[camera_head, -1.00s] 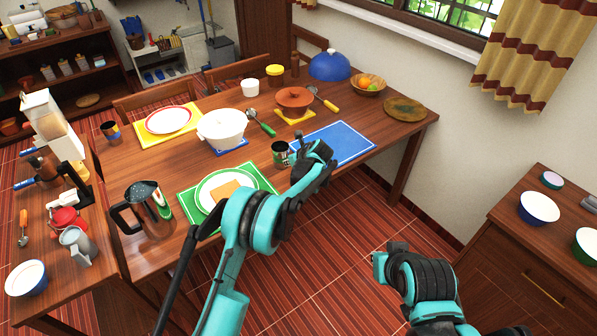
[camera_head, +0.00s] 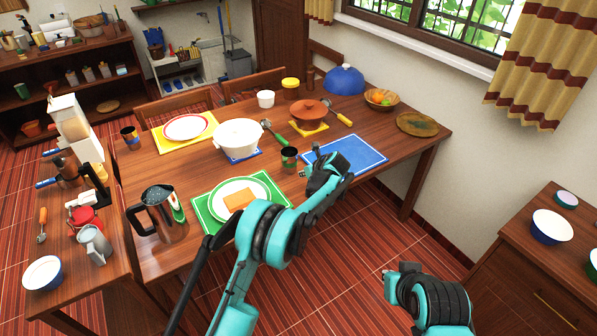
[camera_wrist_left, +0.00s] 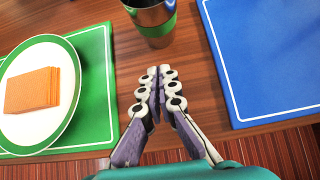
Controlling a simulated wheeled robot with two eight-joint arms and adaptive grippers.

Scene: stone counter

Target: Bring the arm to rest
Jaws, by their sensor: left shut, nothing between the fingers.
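My left arm (camera_head: 268,235) reaches from the bottom of the head view to the near edge of the dining table. Its gripper (camera_head: 312,163) is over that edge, between the green cup (camera_head: 289,158) and the blue placemat (camera_head: 350,154). In the left wrist view the gripper (camera_wrist_left: 158,82) has its two fingers together, with nothing between them. The metal cup with a green band (camera_wrist_left: 153,22) stands just beyond the fingertips, apart from them. My right arm (camera_head: 435,300) shows at the lower right; its gripper is out of view.
A plate (camera_head: 218,211) with an orange-brown block (camera_head: 239,200) lies left of the gripper on a green placemat (camera_head: 203,216). A dark pitcher (camera_head: 166,215) and a white pot (camera_head: 238,137) also stand on the table. Open floor (camera_head: 345,245) lies between table and right-hand cabinet (camera_head: 535,265).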

